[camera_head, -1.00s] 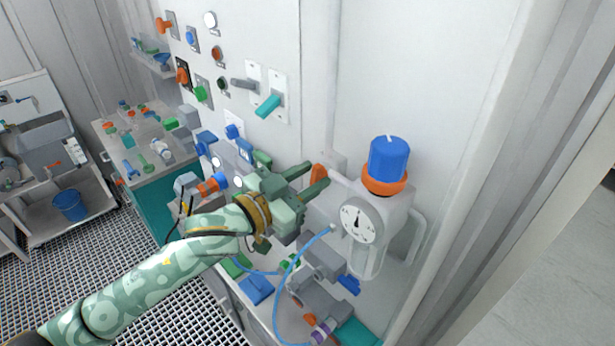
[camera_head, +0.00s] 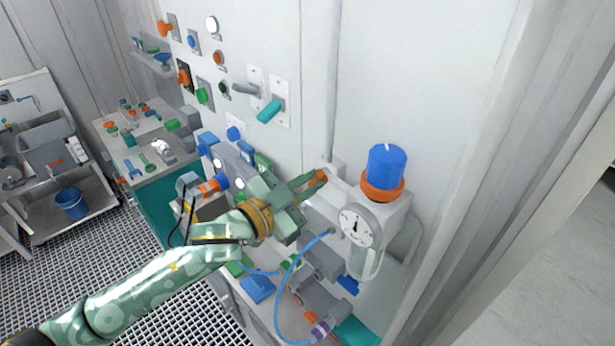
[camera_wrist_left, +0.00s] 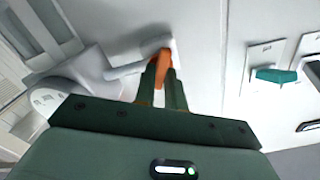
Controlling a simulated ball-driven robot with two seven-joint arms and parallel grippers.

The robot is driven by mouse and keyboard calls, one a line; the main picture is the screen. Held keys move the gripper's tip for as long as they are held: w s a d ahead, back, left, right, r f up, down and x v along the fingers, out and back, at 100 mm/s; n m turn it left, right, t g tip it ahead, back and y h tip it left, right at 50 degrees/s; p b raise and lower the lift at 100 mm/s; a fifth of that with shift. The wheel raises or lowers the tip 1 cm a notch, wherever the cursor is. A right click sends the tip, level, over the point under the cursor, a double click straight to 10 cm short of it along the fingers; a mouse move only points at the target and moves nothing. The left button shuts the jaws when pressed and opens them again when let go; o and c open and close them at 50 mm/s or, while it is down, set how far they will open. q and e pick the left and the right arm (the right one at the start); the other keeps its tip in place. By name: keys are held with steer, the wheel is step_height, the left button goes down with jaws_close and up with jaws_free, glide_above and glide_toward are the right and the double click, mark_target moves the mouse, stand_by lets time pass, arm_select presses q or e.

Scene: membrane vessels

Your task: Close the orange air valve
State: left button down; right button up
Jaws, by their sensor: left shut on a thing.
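The orange air valve handle (camera_head: 320,175) sits on the grey pipe (camera_head: 336,168) to the left of the regulator. In the left wrist view the orange handle (camera_wrist_left: 163,68) stands between the two green fingers of my left gripper (camera_wrist_left: 163,85). In the head view my left gripper (camera_head: 312,182) is shut on the handle, and its fingers hide part of it. My right gripper is not in view.
The regulator with a blue knob (camera_head: 386,166), an orange ring and a round gauge (camera_head: 356,226) stands just right of the gripper. A blue hose (camera_head: 285,280) loops below. Wall switches, including a teal lever (camera_head: 270,110), are above left.

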arm_select(q)
steer(key=m+p, duration=0.1)
steer(key=m, duration=0.1)
steer(key=shift+r+m, duration=0.1)
steer(key=shift+m, duration=0.3)
steer(key=m+p, duration=0.1)
steer(key=m, duration=0.2)
steer(key=shift+d+m, duration=0.1)
steer(key=shift+m, duration=0.2)
steer(key=m, duration=0.2)
steer(key=m+p, duration=0.1)
steer(key=m, duration=0.2)
steer(key=shift+f+m+p, duration=0.3)
steer(key=shift+p, duration=0.1)
steer(key=shift+s, duration=0.1)
steer(key=c, duration=1.5)
jaws_free()
steer(key=shift+o, duration=0.2)
steer(key=b+v, duration=0.5)
steer(key=v, duration=1.1)
